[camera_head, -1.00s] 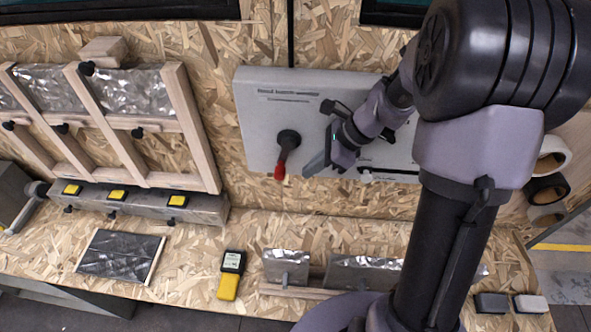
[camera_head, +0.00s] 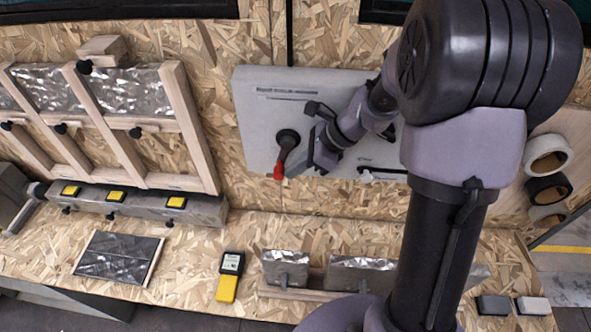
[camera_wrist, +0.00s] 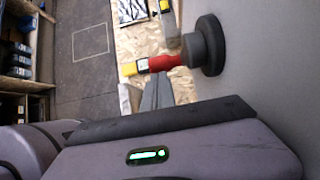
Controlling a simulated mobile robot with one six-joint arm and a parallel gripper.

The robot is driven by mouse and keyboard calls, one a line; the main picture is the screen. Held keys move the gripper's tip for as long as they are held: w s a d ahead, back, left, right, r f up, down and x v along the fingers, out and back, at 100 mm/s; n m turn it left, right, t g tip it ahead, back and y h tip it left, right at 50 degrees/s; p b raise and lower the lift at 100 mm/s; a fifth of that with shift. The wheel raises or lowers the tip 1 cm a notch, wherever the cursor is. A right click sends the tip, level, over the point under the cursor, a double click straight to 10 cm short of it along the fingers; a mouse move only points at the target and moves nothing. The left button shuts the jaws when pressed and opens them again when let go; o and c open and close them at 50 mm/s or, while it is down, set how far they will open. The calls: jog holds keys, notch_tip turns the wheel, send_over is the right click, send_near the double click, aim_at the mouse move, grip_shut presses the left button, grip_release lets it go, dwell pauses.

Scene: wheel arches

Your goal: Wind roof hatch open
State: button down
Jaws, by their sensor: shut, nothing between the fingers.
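A pale grey panel (camera_head: 258,98) is fixed to the chipboard wall. A dark crank hub (camera_head: 288,138) stands out from its left part, with an arm ending in a red grip (camera_head: 279,171) that hangs down and slightly left. In the wrist view the round hub (camera_wrist: 207,45) and the red grip (camera_wrist: 166,62) show above my fingers. My gripper (camera_head: 292,172) is shut and empty, just right of the red grip. Its fingers also show in the wrist view (camera_wrist: 157,92). I cannot tell whether they touch the grip.
A wooden rack (camera_head: 178,120) stands left of the panel. On the chipboard bench lie a yellow-black device (camera_head: 230,277), a dark sheet (camera_head: 118,257) and upright metal plates (camera_head: 285,267). Tape rolls (camera_head: 548,156) hang at the right. The wall directly left of the panel is clear.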

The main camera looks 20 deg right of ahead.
aim_at(280, 171)
jog(key=shift+a+f+y+b, duration=0.1)
jog(key=shift+f+y+b, duration=0.1)
jog(key=shift+y+b, duration=0.3)
jog(key=shift+w+a+f+t+y+b, duration=0.1)
jog(key=shift+a+t+y+b, duration=0.45)
jog(key=shift+b, duration=0.9)
jog(key=shift+a, duration=0.25)
jog(key=shift+w+a+f, duration=0.1)
jog(key=shift+w+a, duration=0.4)
jog(key=shift+a, duration=0.2)
jog(key=shift+s+d+r, duration=0.1)
jog(key=shift+d+r, duration=0.05)
jog(key=shift+r, duration=0.05)
jog(key=shift+w+a+r, duration=0.1)
jog(key=shift+w+a, duration=0.1)
dwell(0.9)
